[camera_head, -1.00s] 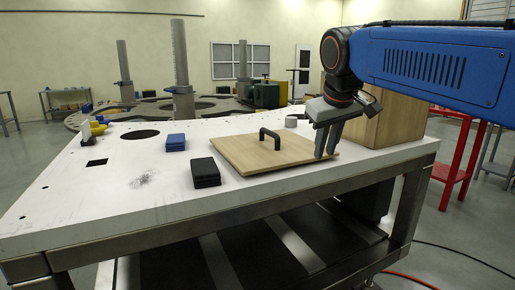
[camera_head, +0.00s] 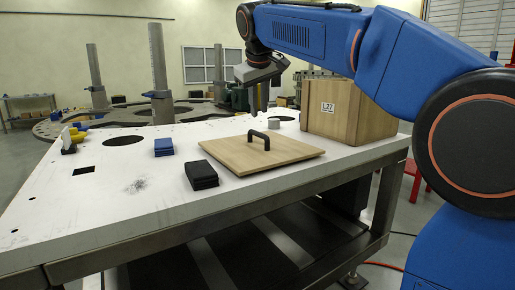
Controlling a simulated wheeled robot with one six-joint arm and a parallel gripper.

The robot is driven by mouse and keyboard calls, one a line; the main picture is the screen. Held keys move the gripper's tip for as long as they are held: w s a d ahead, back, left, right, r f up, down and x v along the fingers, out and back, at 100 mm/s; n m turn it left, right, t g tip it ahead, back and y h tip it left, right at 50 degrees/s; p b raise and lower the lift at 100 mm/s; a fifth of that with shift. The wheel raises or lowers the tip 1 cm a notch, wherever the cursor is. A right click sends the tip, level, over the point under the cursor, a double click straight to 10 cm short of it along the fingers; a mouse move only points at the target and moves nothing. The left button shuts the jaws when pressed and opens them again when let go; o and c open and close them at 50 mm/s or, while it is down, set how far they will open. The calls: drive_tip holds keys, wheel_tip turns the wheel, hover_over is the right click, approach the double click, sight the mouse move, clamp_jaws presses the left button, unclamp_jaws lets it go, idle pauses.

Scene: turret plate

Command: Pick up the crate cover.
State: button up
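The crate cover (camera_head: 225,152) is a flat, square, light wooden board lying on the white table top. A black arched handle (camera_head: 258,141) stands up near its middle. My gripper (camera_head: 259,108) points down above the table, beyond the handle in the picture and apart from it. Its grey fingers look slightly parted, with nothing seen between them. The wooden crate (camera_head: 345,112), with a white L27 label, stands at the right rear of the cover.
A black stack (camera_head: 201,175) lies close to the cover's left front, and a blue stack (camera_head: 164,147) farther left. A small grey cylinder (camera_head: 274,124) stands behind the cover. The white table (camera_head: 100,213) has holes; its front left is mostly clear.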

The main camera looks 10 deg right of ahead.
sight(258, 133)
drive_tip(key=x, duration=0.7)
drive_tip(key=shift+f, duration=0.25)
drive_tip(key=shift+x, duration=2.65)
drive_tip(key=shift+w+r, duration=0.15)
clamp_jaws()
drive_tip(key=shift+a+r, duration=0.1)
